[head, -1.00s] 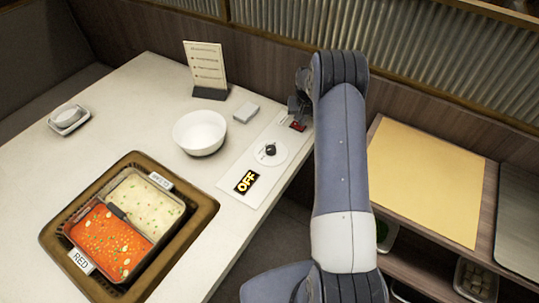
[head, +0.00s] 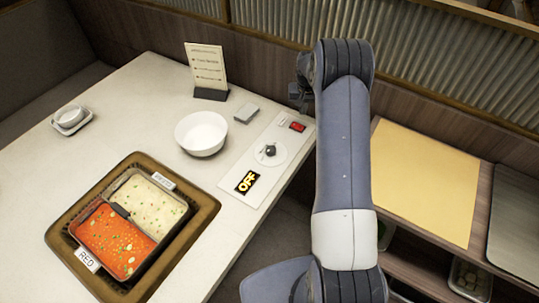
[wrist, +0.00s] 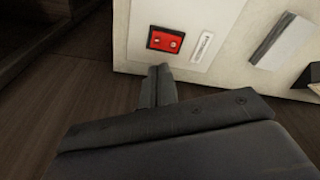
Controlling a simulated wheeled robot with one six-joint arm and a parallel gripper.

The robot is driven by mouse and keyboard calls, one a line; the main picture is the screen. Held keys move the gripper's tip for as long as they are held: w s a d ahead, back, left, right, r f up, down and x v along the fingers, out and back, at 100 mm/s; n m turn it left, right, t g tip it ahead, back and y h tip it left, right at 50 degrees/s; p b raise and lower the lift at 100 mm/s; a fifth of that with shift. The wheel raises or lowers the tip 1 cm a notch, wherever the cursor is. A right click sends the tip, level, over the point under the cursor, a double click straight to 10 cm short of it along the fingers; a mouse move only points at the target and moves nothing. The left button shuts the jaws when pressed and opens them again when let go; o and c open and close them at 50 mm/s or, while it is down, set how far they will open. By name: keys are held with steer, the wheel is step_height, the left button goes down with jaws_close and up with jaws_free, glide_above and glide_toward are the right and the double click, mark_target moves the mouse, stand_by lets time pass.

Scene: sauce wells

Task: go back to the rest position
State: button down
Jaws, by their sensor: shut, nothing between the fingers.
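My gripper (head: 298,92) is above the back right end of the white table (head: 240,208), partly hidden by my arm in the head view. In the wrist view my gripper's fingers (wrist: 158,72) are shut together and hold nothing. They point toward the table edge, just short of a red switch (wrist: 166,40) in the picture, and look apart from it. The red switch (head: 298,127) also shows on the control strip in the head view, with a round knob (head: 268,151) and a black OFF sign (head: 247,182) along the same strip.
A two-part pot (head: 165,203) of red and pale soup sits in a brown-framed well (head: 205,208). A white bowl (head: 201,133), a menu stand (head: 208,70), a small grey block (head: 246,112) and a small dish (head: 71,118) stand on the table. A side shelf holds a yellow board (head: 420,185).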

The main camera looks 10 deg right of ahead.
mark_target(301, 127)
steer(key=shift+f, duration=0.1)
step_height(301, 127, down, 7)
steer(key=b, duration=0.3)
steer(key=shift+r, duration=0.25)
